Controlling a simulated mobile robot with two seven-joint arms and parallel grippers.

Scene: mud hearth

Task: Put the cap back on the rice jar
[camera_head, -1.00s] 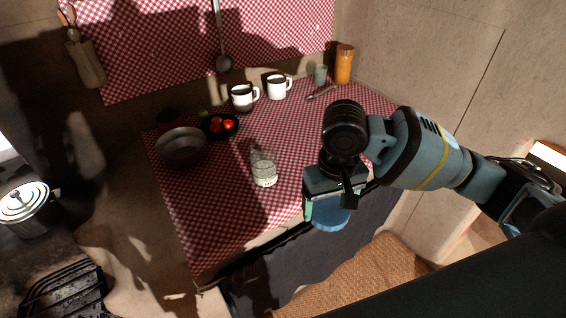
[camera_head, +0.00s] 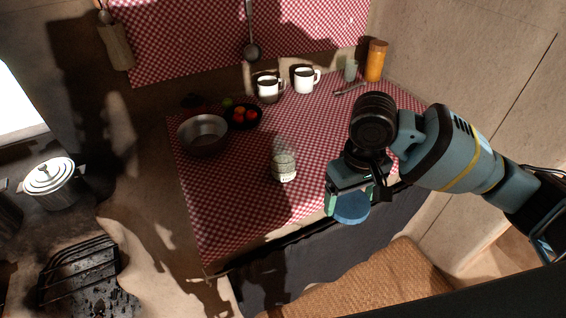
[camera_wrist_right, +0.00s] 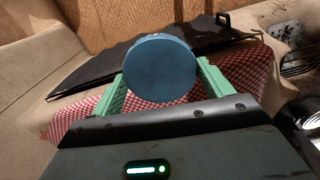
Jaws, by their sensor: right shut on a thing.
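A clear glass jar (camera_head: 284,167) with white contents and a pale label stands upright and open on the red checked cloth. My right gripper (camera_head: 350,200) is in front and to the right of the jar, near the table's front edge. It is shut on a round blue cap (camera_head: 351,209). In the right wrist view the blue cap (camera_wrist_right: 160,68) sits between the green fingers (camera_wrist_right: 160,85), its flat face toward the camera. The jar does not show in the right wrist view. My left gripper is in neither view.
A metal bowl (camera_head: 202,136), a dark plate of red fruit (camera_head: 243,116), two white mugs (camera_head: 306,80) and an orange jar (camera_head: 375,61) stand further back on the checked table (camera_head: 230,215). A lidded pot (camera_head: 52,183) stands at the left. The cloth in front of the jar is clear.

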